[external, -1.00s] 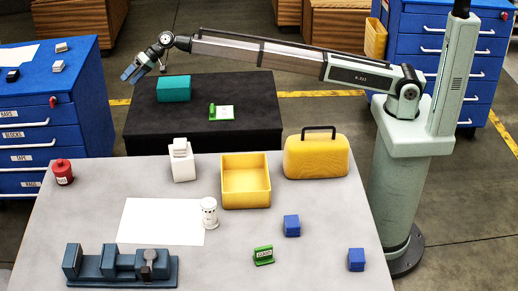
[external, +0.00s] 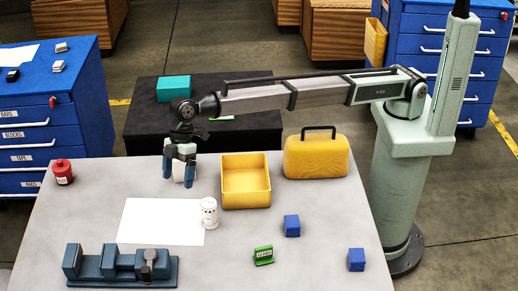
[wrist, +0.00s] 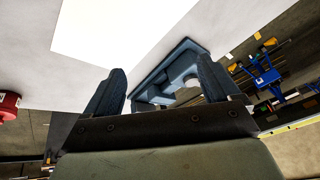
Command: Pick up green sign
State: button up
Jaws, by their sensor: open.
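A small green sign (external: 263,255) with a pale label stands on the grey table, near its front, right of centre. A second green item (external: 222,118) with a white face lies on the black table behind; my arm now hides most of it. My gripper (external: 179,183) is open and points down over the back left of the grey table, in front of a white block. It is well to the left of and behind the green sign. In the wrist view my open fingers (wrist: 162,92) have nothing between them, and no green sign shows there.
A yellow bin (external: 246,203), a yellow case (external: 316,157), a white cup (external: 209,213) and blue cubes (external: 292,226) stand on the grey table (external: 330,262). A blue-grey vise (external: 122,266) is at front left, also in the wrist view (wrist: 172,72). White paper (external: 160,222) lies flat.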

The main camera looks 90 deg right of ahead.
jog(key=s+a+f+n+g+h, duration=0.15)
jog(key=s+a+n, duration=0.35)
jog(key=s+a, duration=0.55)
jog(key=n+h, duration=0.3)
jog(key=n, duration=0.3)
send_near(264, 248)
notch_tip(264, 248, down, 7)
jog(key=shift+w+f, duration=0.1)
jog(key=shift+w, duration=0.1)
jog(key=shift+d+f, duration=0.1)
jog(key=shift+f, duration=1.2)
jog(key=shift+d+f, duration=0.15)
jog(key=shift+f, duration=1.2)
jog(key=shift+c, duration=0.3)
jog(key=c, duration=1.1)
